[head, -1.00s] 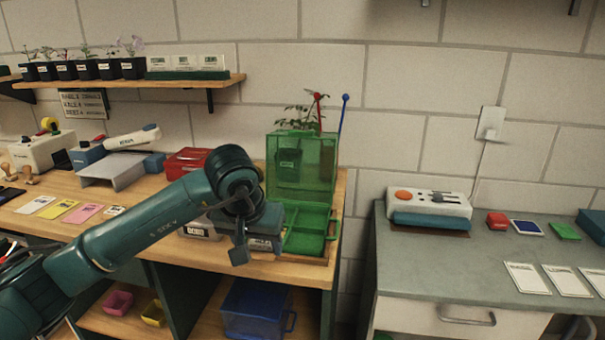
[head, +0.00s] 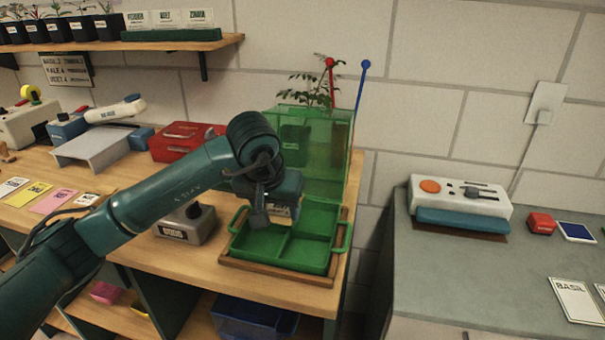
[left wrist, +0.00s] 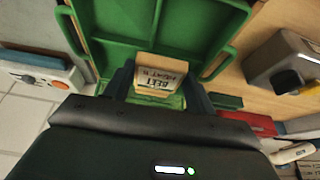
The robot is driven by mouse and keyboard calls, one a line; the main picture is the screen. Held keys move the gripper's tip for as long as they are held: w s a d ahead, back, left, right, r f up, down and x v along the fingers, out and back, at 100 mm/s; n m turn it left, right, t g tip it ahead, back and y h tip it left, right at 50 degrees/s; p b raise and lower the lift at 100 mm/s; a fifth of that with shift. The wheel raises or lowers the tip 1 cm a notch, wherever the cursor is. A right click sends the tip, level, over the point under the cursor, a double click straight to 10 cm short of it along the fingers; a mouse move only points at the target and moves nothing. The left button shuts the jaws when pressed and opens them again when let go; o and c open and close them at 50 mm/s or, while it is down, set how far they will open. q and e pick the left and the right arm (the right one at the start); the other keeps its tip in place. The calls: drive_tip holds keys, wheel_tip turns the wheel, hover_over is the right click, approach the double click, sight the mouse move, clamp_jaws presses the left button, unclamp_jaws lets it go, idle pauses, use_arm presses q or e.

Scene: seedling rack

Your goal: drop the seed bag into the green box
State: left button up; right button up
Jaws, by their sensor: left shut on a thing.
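The seed bag (head: 281,212) is a small tan packet. In the left wrist view the bag (left wrist: 158,78) shows a printed label, upside down, that seems to read BEET. My left gripper (head: 276,213) is shut on it, with a finger on either side in the left wrist view (left wrist: 158,88). The green box (head: 290,262) is open and divided into compartments, with its see-through green lid (head: 325,165) standing up at the back. The bag is held above the left part of the box; the gripper hides some of that part. The box also shows below the bag in the left wrist view (left wrist: 110,22). My right gripper is out of view.
The box stands on a wooden tray (head: 275,276) at the bench's right end. A grey labelled device (head: 187,225) stands left of it, and a red case (head: 180,140) behind that. A potted plant (head: 312,90) and red and blue rods stand behind the lid. A gap separates the grey bench (head: 450,270).

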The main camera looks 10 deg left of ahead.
use_arm(q)
drive_tip(key=shift+f+b, duration=0.4)
drive_tip(key=shift+f, duration=0.85)
drive_tip(key=o, duration=1.1)
drive_tip(key=shift+r, duration=0.15)
drive_tip(key=v, duration=1.3)
drive_tip(key=shift+b, duration=0.3)
